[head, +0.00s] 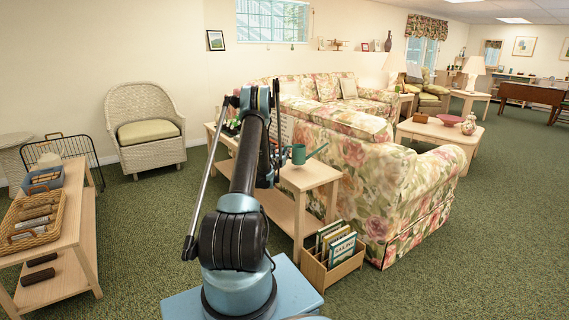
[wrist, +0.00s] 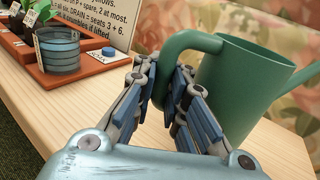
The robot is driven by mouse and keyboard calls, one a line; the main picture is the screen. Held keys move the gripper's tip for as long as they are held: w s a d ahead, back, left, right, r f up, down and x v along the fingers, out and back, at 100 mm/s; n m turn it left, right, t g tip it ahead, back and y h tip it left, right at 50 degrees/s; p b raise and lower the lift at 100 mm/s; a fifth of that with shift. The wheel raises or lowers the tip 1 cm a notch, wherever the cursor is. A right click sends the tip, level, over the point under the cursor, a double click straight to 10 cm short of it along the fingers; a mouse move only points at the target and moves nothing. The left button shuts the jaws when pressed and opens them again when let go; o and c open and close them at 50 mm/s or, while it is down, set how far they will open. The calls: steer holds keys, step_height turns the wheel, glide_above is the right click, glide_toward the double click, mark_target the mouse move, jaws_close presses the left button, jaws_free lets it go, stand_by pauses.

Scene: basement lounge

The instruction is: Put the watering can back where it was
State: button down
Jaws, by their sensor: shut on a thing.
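The green watering can (wrist: 262,82) fills the right of the wrist view, roughly upright, with its handle toward me and its spout to the right. In the head view the can (head: 298,153) shows above the light wood side table (head: 312,176) beside the floral sofa. My gripper (wrist: 172,82) is shut on the can's handle. The fingers and handle hide the can's lower part, so I cannot tell whether its base touches the table. A terracotta-coloured tray (wrist: 95,65) stands on the table at the left of the wrist view.
A blue ringed pot (wrist: 58,50) and small labelled plants sit in the tray, with a printed sign (wrist: 110,22) behind. Bare tabletop (wrist: 70,105) lies in front of the tray. The floral sofa (head: 360,165) borders the table; a book crate (head: 332,258) stands on the floor.

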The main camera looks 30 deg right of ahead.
steer(key=shift+f, duration=1.9)
steer(key=c, duration=1.6)
jaws_free()
steer(key=shift+f, duration=0.1)
